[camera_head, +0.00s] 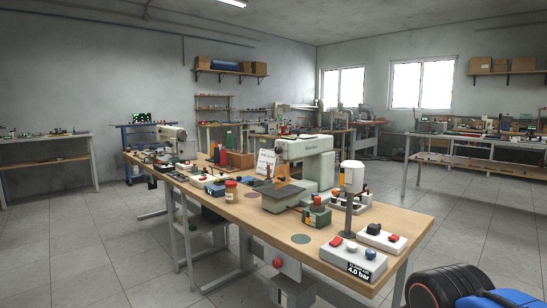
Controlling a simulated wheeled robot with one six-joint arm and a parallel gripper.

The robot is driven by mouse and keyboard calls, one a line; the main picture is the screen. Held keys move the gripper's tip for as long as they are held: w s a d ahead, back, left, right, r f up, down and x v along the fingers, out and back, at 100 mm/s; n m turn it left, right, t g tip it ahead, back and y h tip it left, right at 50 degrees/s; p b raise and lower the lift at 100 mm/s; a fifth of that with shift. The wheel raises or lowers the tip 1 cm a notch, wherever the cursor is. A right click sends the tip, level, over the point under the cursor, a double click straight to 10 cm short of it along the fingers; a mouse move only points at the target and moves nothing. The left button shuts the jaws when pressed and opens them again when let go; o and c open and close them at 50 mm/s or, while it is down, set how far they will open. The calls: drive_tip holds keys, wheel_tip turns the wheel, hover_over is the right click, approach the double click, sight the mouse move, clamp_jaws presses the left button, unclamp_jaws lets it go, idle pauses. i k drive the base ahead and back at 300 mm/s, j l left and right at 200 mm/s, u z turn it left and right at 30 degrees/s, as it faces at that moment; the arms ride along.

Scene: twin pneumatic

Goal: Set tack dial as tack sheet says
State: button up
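A white sheet (266,162) stands upright on the long wooden workbench (232,212), behind the large pale sewing machine (304,150). Its writing is too small to read, and I cannot tell whether it is the tack sheet. Several small control boxes with coloured knobs and buttons lie along the bench. The front box (352,262) has red, white and blue controls and a label reading "4.0 bar". I cannot tell which control is the tack dial. My gripper is not in view.
A white-topped post (352,185) rises near the bench's right end. A second sewing machine (172,136) stands at the far left end. The tiled floor (90,255) at left is clear.

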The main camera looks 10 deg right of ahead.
sight(278, 149)
drive_tip(key=i+j+z, duration=0.1)
drive_tip(key=i+j, duration=0.15)
drive_tip(key=i+j+z, duration=0.1)
drive_tip(key=j, duration=0.35)
drive_tip(key=i+j+z, duration=0.15)
drive_tip(key=i+j, duration=0.15)
drive_tip(key=i+j+z, duration=0.1)
drive_tip(key=j, duration=0.4)
drive_tip(key=i+j+z, duration=0.1)
drive_tip(key=i+j, duration=0.2)
drive_tip(key=j, duration=0.15)
drive_tip(key=i+j+z, duration=0.1)
drive_tip(key=j, duration=0.3)
drive_tip(key=i+j+z, duration=0.1)
drive_tip(key=j, duration=0.35)
drive_tip(key=i+j+z, duration=0.15)
drive_tip(key=j, duration=0.35)
drive_tip(key=i, duration=0.05)
